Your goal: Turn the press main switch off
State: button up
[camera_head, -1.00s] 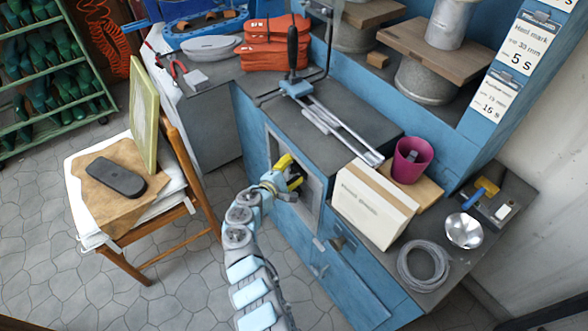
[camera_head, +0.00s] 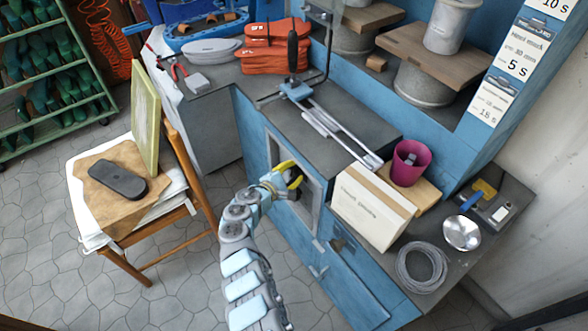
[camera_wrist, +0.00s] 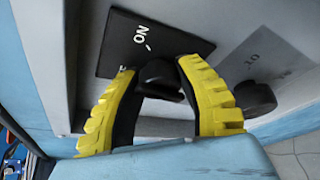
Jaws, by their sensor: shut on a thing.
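The press main switch is a black rotary knob (camera_wrist: 158,75) on a black plate (camera_wrist: 125,45) marked "NO", seen in the wrist view. The plate sits on the grey panel (camera_wrist: 70,50) recessed in the blue press front. My gripper (camera_wrist: 155,72) has its yellow ribbed fingers on both sides of the knob, shut on it. In the head view my gripper (camera_head: 289,176) reaches into the panel opening; the knob is hidden there behind the fingers.
A second black knob (camera_wrist: 255,98) is just right of the fingers, beside a grey label (camera_wrist: 265,60). A cardboard box (camera_head: 370,207), a magenta cup (camera_head: 407,165) and a coiled grey cable (camera_head: 421,268) sit on the bench above right. A chair (camera_head: 150,255) stands at the left.

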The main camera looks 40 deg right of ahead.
jog(key=shift+w+a+r+n, duration=0.1)
jog(key=shift+r+n, duration=0.05)
jog(key=shift+n, duration=0.15)
jog(key=shift+n+g+y, duration=0.3)
jog(key=shift+n+g, duration=0.1)
jog(key=shift+g, duration=0.1)
jog(key=shift+f+n+g+y+b, duration=0.3)
jog(key=shift+n+g+b, duration=0.35)
jog(key=shift+n, duration=0.45)
grip_shut()
jog(key=n+g+b, duration=0.1)
jog(key=n+b, duration=0.1)
jog(key=b, duration=0.1)
jog(key=shift+f+g+b, duration=0.15)
jog(key=shift+g+b, duration=0.1)
jog(key=shift+b, duration=0.1)
jog(key=shift+n+g+b, duration=0.3)
jog(key=shift+n+b, duration=0.3)
jog(key=shift+b, duration=0.35)
jog(key=o, duration=1.2)
grip_release()
jog(key=shift+r, duration=0.2)
